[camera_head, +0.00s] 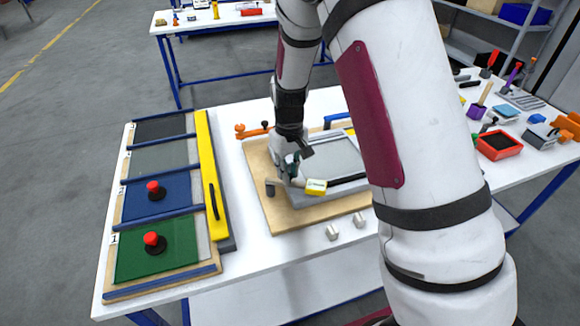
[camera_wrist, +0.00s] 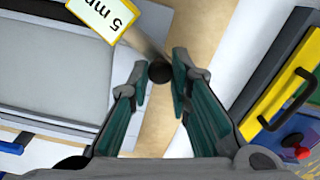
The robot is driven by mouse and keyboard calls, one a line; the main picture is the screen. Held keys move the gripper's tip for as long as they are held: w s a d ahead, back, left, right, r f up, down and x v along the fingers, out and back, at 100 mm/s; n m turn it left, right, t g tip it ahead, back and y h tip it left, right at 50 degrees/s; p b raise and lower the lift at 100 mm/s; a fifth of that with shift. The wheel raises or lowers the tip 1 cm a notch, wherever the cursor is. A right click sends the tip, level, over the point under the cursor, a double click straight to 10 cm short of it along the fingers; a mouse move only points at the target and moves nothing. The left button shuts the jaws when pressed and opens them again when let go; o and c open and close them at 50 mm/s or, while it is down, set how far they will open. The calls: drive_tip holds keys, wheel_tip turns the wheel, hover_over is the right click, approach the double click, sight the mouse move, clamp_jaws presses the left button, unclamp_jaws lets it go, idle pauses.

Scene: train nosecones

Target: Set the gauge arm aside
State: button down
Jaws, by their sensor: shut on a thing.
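The gauge arm (camera_head: 298,183) is a light bar with a yellow-edged tag (camera_head: 316,187) at one end. It lies across the near left corner of a grey slab on a wooden board (camera_head: 257,168). In the wrist view the tag (camera_wrist: 108,14) reads "5 m…" and is cut off by the top edge. My gripper (camera_head: 287,178) is low over the bar's left part. In the wrist view its fingertips (camera_wrist: 160,75) stand on both sides of the bar's dark round knob (camera_wrist: 159,72), shut on it. I cannot tell whether the bar is lifted.
A yellow bar with a black handle (camera_head: 213,195) lies left of the board, beside several numbered panels, two with red knobs (camera_head: 154,242). Two small pale blocks (camera_head: 332,232) lie in front. An orange clamp (camera_head: 251,131) is behind. A red tray (camera_head: 499,144) and tools are right.

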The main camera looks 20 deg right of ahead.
drive_tip(key=shift+s+a+m+p, duration=0.45)
drive_tip(key=shift+a+m, duration=0.35)
drive_tip(key=shift+m, duration=1.2)
drive_tip(key=shift+s+a+m+p, duration=0.45)
drive_tip(key=shift+a+m, duration=0.4)
drive_tip(key=shift+m, duration=1.15)
drive_tip(key=shift+s+a+m+p, duration=0.3)
drive_tip(key=shift+s+a+m, duration=0.35)
drive_tip(key=shift+m, duration=1.35)
drive_tip(key=shift+w+a, duration=0.2)
drive_tip(key=c, duration=1.5)
unclamp_jaws()
drive_tip(key=shift+o, duration=0.2)
drive_tip(key=shift+r, duration=0.1)
wheel_tip(320, 180, up, 12)
